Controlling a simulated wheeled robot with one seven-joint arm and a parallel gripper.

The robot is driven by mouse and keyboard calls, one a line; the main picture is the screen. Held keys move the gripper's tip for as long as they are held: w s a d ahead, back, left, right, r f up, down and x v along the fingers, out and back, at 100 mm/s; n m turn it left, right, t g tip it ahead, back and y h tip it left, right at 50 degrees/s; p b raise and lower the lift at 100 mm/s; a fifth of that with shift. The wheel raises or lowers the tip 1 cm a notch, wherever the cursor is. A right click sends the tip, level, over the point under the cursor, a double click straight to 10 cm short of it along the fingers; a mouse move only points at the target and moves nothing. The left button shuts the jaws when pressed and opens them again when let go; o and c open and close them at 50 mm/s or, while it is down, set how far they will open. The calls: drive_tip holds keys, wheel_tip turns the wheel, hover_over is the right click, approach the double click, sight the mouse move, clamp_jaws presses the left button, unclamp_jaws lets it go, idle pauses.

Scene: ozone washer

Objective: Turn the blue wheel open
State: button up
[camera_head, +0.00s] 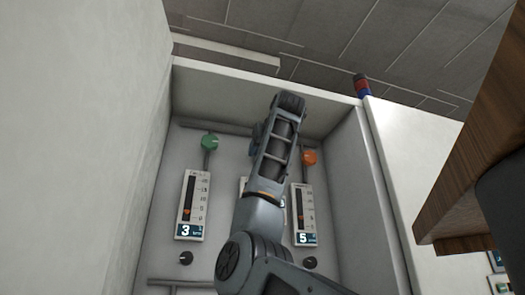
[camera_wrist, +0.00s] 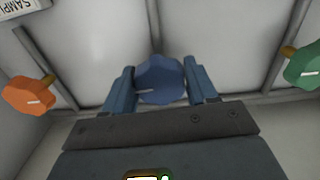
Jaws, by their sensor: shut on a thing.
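The blue wheel (camera_wrist: 160,80) is a scalloped knob with a pale line on its face. In the wrist view it sits between the two blue-grey fingers of my gripper (camera_wrist: 160,90), which are shut on it. In the head view only a sliver of the wheel (camera_head: 255,131) shows beside my arm, which covers most of it. The fingertips are hidden there.
A green knob (camera_head: 209,142) is on the left of the panel and an orange knob (camera_head: 310,158) on the right. Gauges (camera_head: 192,204) reading 3 and 5 hang below. Side walls enclose the panel. A brown wooden edge (camera_head: 470,150) is at the right.

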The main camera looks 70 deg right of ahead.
drive_tip(key=c, duration=0.4)
drive_tip(key=shift+m, duration=0.3)
drive_tip(key=o, duration=1)
drive_tip(key=shift+b+v, duration=1.45)
drive_tip(key=shift+v, duration=2.5)
drive_tip(key=shift+s, duration=0.1)
